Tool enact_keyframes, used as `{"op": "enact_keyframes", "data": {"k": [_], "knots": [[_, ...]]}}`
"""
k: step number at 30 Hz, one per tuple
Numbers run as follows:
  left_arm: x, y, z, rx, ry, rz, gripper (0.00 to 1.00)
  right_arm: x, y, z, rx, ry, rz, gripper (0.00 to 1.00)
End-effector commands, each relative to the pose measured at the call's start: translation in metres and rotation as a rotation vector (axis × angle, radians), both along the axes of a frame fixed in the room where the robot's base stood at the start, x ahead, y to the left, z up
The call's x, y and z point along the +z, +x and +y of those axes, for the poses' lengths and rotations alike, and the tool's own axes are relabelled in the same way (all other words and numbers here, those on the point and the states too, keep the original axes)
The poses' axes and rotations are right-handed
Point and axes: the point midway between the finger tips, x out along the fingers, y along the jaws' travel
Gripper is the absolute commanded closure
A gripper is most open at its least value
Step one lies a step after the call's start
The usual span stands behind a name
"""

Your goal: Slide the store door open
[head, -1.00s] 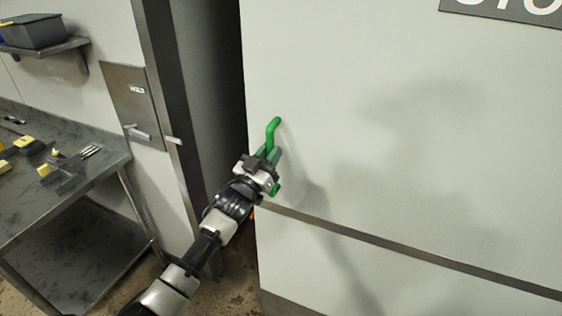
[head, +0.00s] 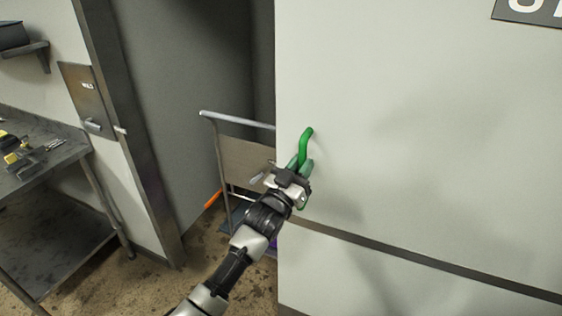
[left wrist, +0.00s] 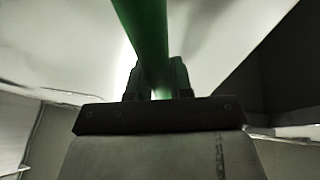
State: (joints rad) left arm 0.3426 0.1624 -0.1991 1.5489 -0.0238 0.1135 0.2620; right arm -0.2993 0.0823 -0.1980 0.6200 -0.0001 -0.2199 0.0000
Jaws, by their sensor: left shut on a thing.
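The store door (head: 420,130) is a large pale sliding panel filling the right of the head view, with part of a sign at its top right. Its green handle (head: 306,143) stands near the door's left edge. My left gripper (head: 300,170) is shut on the handle, and its fingers cover the handle's middle. In the left wrist view the green handle (left wrist: 146,40) runs down between the fingers (left wrist: 158,82). The doorway (head: 190,90) to the left of the door is partly open. My right gripper is out of view.
Inside the opening stands a cart (head: 240,160) with a grey push bar, and an orange thing (head: 213,199) lies low beside it. A metal table (head: 50,165) with tools stands at the left. A metal wall plate (head: 90,100) is beside the door frame.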

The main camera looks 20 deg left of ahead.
Motion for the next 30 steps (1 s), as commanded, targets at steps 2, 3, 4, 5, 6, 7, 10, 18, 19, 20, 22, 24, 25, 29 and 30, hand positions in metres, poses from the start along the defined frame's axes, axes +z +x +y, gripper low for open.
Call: {"op": "enact_keyframes", "data": {"k": [2,3,4,5,6,7,10,18,19,20,22,24,25,29,30], "knots": [[-0.001,-0.001,-0.022,-0.007,-0.007,0.001,1.0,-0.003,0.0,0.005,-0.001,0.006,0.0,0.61],[-0.001,-0.002,-0.03,-0.006,-0.007,0.001,1.0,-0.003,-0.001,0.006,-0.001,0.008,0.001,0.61],[-0.001,-0.002,-0.035,-0.005,-0.006,0.002,1.0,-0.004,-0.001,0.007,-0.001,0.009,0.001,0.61],[-0.001,-0.002,-0.04,-0.004,-0.006,0.001,1.0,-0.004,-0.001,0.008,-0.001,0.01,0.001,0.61],[-0.001,-0.002,-0.046,-0.002,-0.004,0.001,1.0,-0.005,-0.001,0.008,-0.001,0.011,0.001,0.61],[-0.001,-0.002,-0.049,-0.001,-0.003,0.001,1.0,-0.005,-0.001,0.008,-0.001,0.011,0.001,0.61],[-0.001,-0.002,-0.059,0.001,-0.002,0.0,1.0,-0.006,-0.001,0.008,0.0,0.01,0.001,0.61],[0.0,-0.002,-0.068,0.005,0.002,0.0,1.0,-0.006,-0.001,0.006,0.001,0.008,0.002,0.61],[0.0,-0.002,-0.068,0.005,0.002,-0.001,1.0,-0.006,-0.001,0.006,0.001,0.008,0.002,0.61],[0.0,-0.002,-0.068,0.005,0.002,-0.001,1.0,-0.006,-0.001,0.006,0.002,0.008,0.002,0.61],[0.0,-0.002,-0.068,0.005,0.002,-0.001,1.0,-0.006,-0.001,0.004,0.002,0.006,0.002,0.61],[0.0,-0.002,-0.068,0.005,0.002,-0.001,1.0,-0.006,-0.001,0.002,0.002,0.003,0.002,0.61],[0.0,-0.002,-0.068,0.004,0.002,-0.002,1.0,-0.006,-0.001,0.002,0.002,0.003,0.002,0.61],[0.0,-0.002,-0.068,0.004,0.002,-0.002,0.65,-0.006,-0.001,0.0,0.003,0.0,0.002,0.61],[0.0,-0.002,-0.069,0.004,0.001,-0.001,0.59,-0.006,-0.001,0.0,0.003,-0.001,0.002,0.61]]}}
